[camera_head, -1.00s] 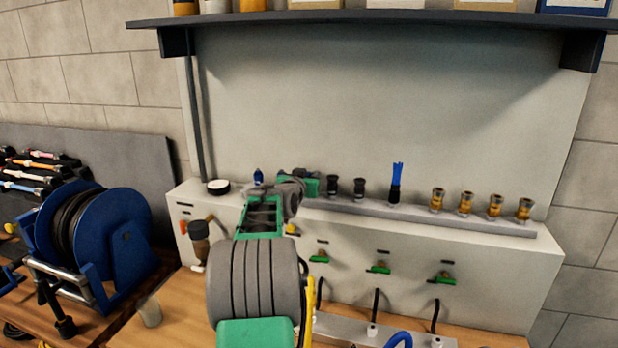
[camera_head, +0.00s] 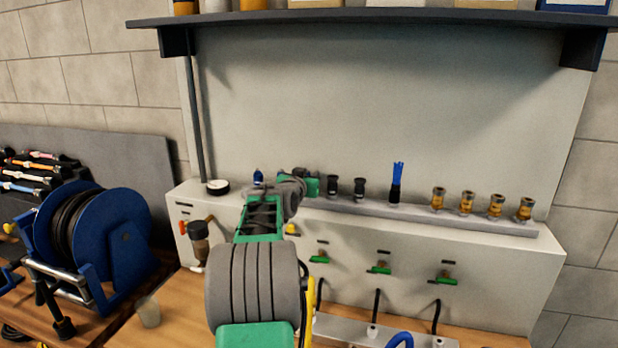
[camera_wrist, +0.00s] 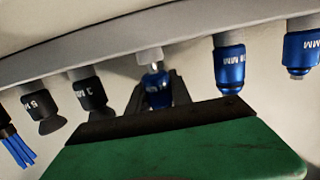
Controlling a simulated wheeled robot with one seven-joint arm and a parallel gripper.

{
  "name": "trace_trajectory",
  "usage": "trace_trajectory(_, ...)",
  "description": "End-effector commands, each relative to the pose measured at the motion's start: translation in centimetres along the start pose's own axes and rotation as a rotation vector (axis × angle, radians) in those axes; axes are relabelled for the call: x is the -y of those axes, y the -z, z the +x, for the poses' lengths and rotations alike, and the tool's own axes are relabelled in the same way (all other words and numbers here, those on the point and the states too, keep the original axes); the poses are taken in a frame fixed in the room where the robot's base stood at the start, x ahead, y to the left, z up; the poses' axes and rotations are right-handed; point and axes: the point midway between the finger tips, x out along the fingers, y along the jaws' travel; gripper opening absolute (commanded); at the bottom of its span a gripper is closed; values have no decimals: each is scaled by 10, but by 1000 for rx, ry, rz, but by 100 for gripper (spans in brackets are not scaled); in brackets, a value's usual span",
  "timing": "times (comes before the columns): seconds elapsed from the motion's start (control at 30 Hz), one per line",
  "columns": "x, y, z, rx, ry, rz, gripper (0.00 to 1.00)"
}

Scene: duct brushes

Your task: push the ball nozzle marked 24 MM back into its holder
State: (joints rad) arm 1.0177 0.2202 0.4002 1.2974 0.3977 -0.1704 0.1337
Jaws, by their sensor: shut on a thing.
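My gripper (camera_wrist: 157,84) is shut on a blue ball nozzle (camera_wrist: 158,98), with one dark finger on each side of it. The nozzle sits at a small pale holder (camera_wrist: 149,56) on the grey rail, and a shiny metal part shows between the holder and the blue body. Its marking cannot be read, as the fingers and green gripper body cover much of it. In the head view my arm hides the held nozzle and the fingers.
Blue nozzles (camera_wrist: 229,68) (camera_wrist: 302,50) marked MM sit right of the held one in the wrist view; black nozzles (camera_wrist: 88,92) (camera_wrist: 42,108) sit left. In the head view brass fittings (camera_head: 467,202) stand along the rail (camera_head: 420,212). A dark shelf (camera_head: 370,17) hangs above.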

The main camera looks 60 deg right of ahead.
Motion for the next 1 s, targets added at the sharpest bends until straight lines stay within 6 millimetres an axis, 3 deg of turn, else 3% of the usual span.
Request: trace_trajectory(1.0,0,-8,1,-1,0,0,0)
